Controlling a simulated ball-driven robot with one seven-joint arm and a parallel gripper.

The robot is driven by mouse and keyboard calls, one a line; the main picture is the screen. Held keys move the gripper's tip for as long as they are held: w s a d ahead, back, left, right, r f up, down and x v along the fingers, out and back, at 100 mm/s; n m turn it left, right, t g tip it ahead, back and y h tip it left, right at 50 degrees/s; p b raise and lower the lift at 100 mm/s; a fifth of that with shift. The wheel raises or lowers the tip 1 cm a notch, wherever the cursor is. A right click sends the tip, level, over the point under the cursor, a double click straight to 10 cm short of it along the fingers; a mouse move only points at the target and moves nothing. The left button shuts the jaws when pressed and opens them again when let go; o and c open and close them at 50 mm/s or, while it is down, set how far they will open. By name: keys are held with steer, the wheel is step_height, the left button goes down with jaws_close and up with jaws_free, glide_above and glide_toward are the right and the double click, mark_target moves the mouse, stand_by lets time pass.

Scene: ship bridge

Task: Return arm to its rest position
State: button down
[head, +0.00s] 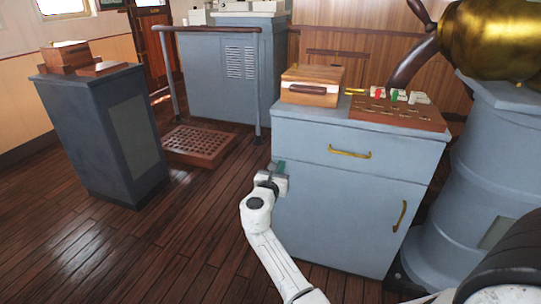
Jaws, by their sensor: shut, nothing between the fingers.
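My white arm reaches up from the bottom of the head view. My gripper (276,169) is at its end, in front of the left edge of the grey-blue cabinet (345,215). I see it small and partly behind the wrist. The fingers look shut, with nothing held. I cannot tell whether it touches the cabinet.
The cabinet carries a wooden box (311,85) and a wooden board (397,110) with small coloured pieces. A brass-topped pedestal (495,165) stands right. A dark pedestal (95,130), a wooden grate (203,144) and a railed console (225,75) stand left. Floor (150,255) at lower left is clear.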

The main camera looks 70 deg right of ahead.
steer(key=shift+a, duration=0.1)
steer(key=s+a+f+m+y, duration=0.4)
steer(key=a+f+m+y, duration=0.15)
steer(key=a, duration=0.55)
steer(key=s+a+f+m+y, duration=0.4)
steer(key=s+a+f+m, duration=0.15)
steer(key=a, duration=0.45)
steer(key=s+a+f+m+y, duration=0.45)
steer(key=a+f+m, duration=0.2)
steer(key=a, duration=0.45)
steer(key=s+a+r+m+y, duration=0.15)
steer(key=s+a+y, duration=0.25)
steer(key=a, duration=0.5)
step_height(320, 180, up, 14)
steer(key=p, duration=1.3)
steer(key=shift+d+f+p, duration=0.25)
steer(key=shift+d+p, duration=0.05)
steer(key=shift+p, duration=0.05)
steer(key=shift+w+d, duration=0.1)
